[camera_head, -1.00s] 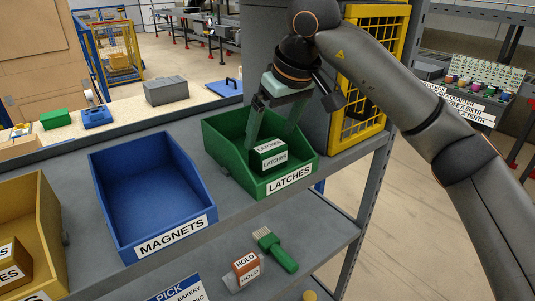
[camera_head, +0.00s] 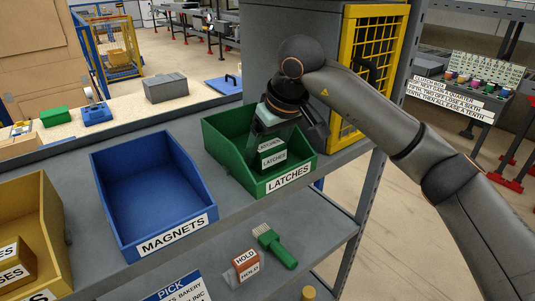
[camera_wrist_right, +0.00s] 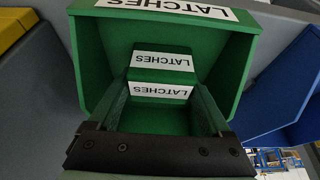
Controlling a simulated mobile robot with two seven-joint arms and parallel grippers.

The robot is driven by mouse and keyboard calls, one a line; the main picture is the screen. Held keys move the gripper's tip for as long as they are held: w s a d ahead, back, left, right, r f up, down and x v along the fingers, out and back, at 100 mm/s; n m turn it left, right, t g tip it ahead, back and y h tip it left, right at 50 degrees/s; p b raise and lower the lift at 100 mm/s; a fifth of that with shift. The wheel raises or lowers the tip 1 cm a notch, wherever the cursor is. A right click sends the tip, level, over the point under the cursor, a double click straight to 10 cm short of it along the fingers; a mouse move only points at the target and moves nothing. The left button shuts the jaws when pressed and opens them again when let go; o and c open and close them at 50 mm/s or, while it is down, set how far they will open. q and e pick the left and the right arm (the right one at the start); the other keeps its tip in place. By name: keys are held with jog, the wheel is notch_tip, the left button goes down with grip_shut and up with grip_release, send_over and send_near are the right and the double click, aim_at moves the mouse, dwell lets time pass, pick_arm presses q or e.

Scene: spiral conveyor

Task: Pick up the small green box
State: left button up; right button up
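The small green box (camera_head: 272,154) with white LATCHES labels sits inside the green LATCHES bin (camera_head: 240,165). In the right wrist view the box (camera_wrist_right: 162,64) lies beyond and between my fingers, and the bin (camera_wrist_right: 92,60) surrounds it. My right gripper (camera_wrist_right: 162,92) points down into the bin with its fingers spread, one on each side of the box. Whether either finger touches the box cannot be told. In the head view the right gripper (camera_head: 274,135) is low over the box, its fingers partly hidden. My left gripper is not in view.
A blue MAGNETS bin (camera_head: 150,195) stands empty to the left, and a yellow bin (camera_head: 45,215) is farther left. A yellow mesh cage (camera_head: 365,90) stands close behind the right arm. A brush (camera_head: 275,248) and a HOLD box (camera_head: 246,264) lie on the lower shelf.

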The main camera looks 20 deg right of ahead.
jog(key=c, duration=0.8)
jog(key=shift+r, duration=0.15)
